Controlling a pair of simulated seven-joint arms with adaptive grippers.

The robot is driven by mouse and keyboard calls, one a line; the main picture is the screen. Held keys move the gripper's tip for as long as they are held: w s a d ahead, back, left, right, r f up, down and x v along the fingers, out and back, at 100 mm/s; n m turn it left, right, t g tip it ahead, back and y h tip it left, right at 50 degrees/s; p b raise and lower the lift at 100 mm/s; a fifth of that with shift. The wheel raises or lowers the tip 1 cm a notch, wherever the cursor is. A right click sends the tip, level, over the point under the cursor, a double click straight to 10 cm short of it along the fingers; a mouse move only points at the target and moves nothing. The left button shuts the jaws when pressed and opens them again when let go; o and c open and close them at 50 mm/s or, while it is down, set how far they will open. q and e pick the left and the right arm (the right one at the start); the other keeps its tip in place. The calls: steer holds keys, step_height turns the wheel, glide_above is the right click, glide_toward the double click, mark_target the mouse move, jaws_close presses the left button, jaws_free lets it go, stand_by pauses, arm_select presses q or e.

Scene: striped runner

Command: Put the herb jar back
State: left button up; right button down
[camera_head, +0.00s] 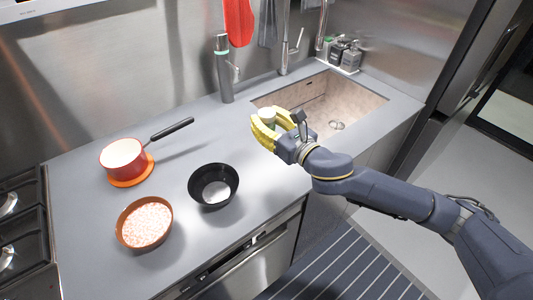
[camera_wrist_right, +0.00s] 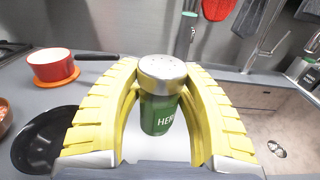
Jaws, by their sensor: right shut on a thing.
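In the right wrist view the herb jar (camera_wrist_right: 160,112) stands upright between the yellow fingers. My right gripper (camera_head: 273,124) is shut on it and holds it over the counter by the sink's near left corner. In the head view only the jar's lid and a bit of green show; the fingers hide the rest. My left gripper is not in view.
A black bowl (camera_head: 200,179), a brown bowl (camera_head: 146,246) of pinkish food and a red pan (camera_head: 122,157) on an orange trivet (camera_head: 136,178) stand on the left. The sink (camera_head: 353,100) has a tall faucet (camera_head: 288,45) behind it. A grey-green bottle (camera_head: 223,70) stands at the back.

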step_height(320, 180, down, 12)
steer(key=shift+f, duration=0.2)
stand_by(0.4)
steer(key=shift+f, duration=0.1)
steer(key=shift+f, duration=0.1)
steer(key=c, duration=0.8)
jaws_free()
steer(key=shift+c, duration=0.2)
steer(key=shift+s, duration=0.15)
steer(key=v, duration=1.1)
steer(key=shift+s+d, duration=0.25)
steer(key=shift+d, duration=0.05)
